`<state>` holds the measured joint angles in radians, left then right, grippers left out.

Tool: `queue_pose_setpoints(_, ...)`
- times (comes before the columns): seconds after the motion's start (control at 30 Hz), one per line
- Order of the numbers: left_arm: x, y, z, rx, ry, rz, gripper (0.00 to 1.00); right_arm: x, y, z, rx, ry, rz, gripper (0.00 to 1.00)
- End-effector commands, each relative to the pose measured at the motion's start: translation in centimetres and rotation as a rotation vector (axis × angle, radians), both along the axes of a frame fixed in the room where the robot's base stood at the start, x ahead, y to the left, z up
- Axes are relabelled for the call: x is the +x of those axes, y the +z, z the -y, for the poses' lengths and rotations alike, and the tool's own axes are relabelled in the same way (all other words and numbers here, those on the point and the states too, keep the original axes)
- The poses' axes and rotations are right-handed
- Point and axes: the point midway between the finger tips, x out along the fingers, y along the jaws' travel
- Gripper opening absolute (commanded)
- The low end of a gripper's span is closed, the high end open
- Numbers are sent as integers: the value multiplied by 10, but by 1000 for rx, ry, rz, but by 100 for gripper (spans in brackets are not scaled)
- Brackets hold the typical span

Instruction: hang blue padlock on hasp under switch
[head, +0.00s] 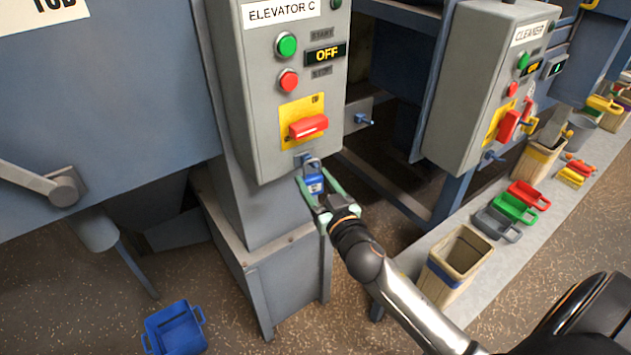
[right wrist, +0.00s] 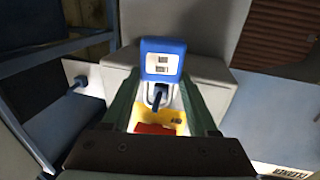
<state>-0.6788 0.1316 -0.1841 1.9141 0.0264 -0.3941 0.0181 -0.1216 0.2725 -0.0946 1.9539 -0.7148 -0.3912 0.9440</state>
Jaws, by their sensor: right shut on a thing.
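The blue padlock (head: 315,183) is upright, shackle up, just below the red switch handle (head: 309,126) on the ELEVATOR C box (head: 262,110). My right gripper (head: 318,188) is shut on it, a green finger on each side. In the right wrist view the padlock (right wrist: 162,58) sits between the fingertips (right wrist: 161,74). The small blue hasp (head: 302,158) under the yellow switch plate is at the shackle. I cannot tell whether the shackle is around the hasp or only in front of it. My left gripper is not in view.
The CLEANER box (head: 482,85) stands at the right.

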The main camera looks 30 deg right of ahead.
Motion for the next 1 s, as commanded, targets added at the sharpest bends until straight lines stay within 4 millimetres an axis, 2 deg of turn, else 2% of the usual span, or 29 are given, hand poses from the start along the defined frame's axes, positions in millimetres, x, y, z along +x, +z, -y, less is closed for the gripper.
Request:
queue_pose_setpoints(0.3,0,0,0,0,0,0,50,0,1,0,0,0,1,0)
queue_pose_setpoints(0.33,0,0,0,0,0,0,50,0,1,0,0,0,1,63)
queue_pose_setpoints(0.6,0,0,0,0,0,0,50,0,1,0,-1,0,1,93)
queue_pose_setpoints(1.0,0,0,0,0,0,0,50,0,0,0,-1,0,-1,94)
